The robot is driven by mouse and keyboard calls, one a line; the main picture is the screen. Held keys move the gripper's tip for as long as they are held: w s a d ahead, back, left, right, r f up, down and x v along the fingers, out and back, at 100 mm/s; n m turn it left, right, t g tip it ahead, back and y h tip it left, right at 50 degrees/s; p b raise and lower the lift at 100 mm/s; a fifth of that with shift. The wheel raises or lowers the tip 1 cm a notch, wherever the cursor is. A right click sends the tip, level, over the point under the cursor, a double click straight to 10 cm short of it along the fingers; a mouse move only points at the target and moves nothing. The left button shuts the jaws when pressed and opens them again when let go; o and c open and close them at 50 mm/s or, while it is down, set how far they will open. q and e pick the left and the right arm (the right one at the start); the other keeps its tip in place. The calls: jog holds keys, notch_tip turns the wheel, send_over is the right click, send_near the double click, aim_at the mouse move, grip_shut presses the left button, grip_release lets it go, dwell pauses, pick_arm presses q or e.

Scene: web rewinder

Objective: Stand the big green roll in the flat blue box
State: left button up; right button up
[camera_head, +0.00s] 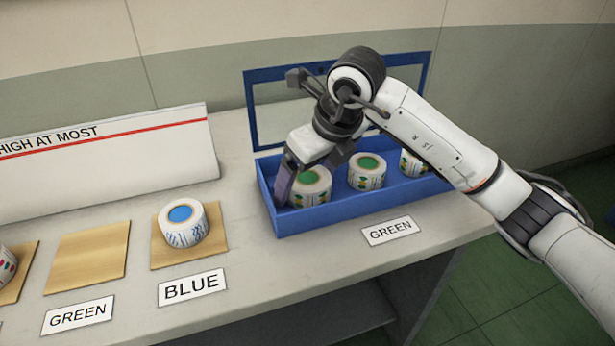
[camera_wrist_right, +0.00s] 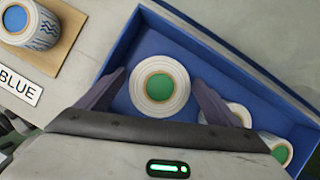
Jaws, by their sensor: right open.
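The flat blue box (camera_head: 340,212) stands on the right part of the counter. A white roll with a green core (camera_head: 309,187) stands upright at its left end; it also shows in the right wrist view (camera_wrist_right: 160,87). Two more green-cored rolls, a middle one (camera_head: 366,172) and a right one (camera_head: 412,163), stand in a row beside it. My right gripper (camera_head: 312,172) reaches down into the box, fingers open on either side of the left roll. In the right wrist view a gap shows between roll and fingers (camera_wrist_right: 158,95). My left gripper is out of view.
A blue-cored roll (camera_head: 184,224) stands on a wooden pad by the BLUE label (camera_head: 192,287). The wooden pad by the left GREEN label (camera_head: 88,257) is empty. A low white board (camera_head: 110,168) with a red line stands behind. A blue frame (camera_head: 262,105) rises behind the box.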

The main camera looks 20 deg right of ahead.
jog(key=p+v, duration=0.1)
jog(key=v, duration=1.1)
dwell(0.7)
